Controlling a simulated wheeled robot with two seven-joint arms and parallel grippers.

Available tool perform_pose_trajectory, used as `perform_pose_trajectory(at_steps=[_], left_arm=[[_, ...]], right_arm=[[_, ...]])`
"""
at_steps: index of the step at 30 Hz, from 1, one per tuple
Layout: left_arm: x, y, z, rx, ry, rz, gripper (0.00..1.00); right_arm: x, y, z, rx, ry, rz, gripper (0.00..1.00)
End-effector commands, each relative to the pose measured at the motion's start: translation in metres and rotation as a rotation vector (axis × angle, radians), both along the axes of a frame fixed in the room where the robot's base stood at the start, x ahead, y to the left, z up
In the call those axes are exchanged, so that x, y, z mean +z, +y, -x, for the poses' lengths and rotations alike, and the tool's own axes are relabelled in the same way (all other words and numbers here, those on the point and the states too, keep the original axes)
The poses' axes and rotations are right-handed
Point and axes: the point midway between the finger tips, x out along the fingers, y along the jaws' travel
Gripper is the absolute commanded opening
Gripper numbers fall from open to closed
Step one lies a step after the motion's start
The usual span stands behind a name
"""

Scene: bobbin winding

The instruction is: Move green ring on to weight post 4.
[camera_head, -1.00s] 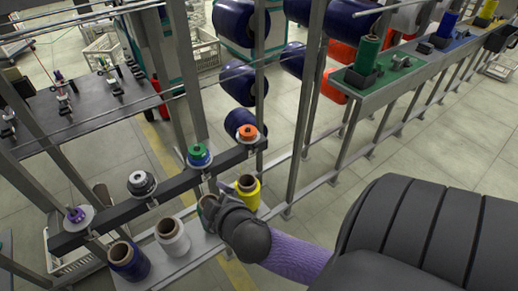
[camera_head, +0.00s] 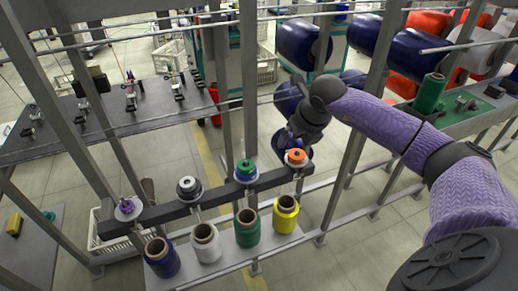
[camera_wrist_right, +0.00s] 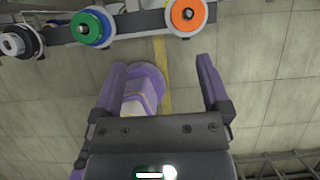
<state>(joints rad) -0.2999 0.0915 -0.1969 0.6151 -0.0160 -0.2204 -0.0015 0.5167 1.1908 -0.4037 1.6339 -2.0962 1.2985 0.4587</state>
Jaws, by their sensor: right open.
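The green ring (camera_head: 246,167) sits third from the left on the dark bar (camera_head: 208,196), above a blue ring (camera_head: 247,176). It also shows in the right wrist view (camera_wrist_right: 82,27), at the upper left. An orange ring (camera_head: 296,156) is on the bar's right end, and its top also shows in the wrist view (camera_wrist_right: 187,12). My right gripper (camera_wrist_right: 161,75) is open, with nothing held between its fingers. In the head view it hangs near the bar's right end, apart from the rings. My left gripper is out of view.
A black-and-white ring (camera_head: 189,188) and a purple ring (camera_head: 126,206) are on the bar's left part. Blue (camera_head: 162,258), white (camera_head: 206,243), green (camera_head: 247,228) and yellow (camera_head: 286,214) cones stand in front. A metal upright (camera_head: 365,110) rises right of the bar.

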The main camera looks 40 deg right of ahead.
Motion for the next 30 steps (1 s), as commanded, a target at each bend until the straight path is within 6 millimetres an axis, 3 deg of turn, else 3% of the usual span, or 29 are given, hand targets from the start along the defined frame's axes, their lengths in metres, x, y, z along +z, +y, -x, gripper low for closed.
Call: perform_pose_trajectory(at_steps=[19,21,30], left_arm=[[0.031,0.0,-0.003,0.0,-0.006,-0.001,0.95],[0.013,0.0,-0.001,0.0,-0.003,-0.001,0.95],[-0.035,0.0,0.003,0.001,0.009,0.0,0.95]], right_arm=[[0.003,0.108,-0.026,0.004,-0.004,-0.004,0.97],[-0.017,0.106,-0.031,0.0,-0.003,-0.003,0.97],[-0.064,0.1,-0.052,0.001,-0.003,-0.002,0.97]])
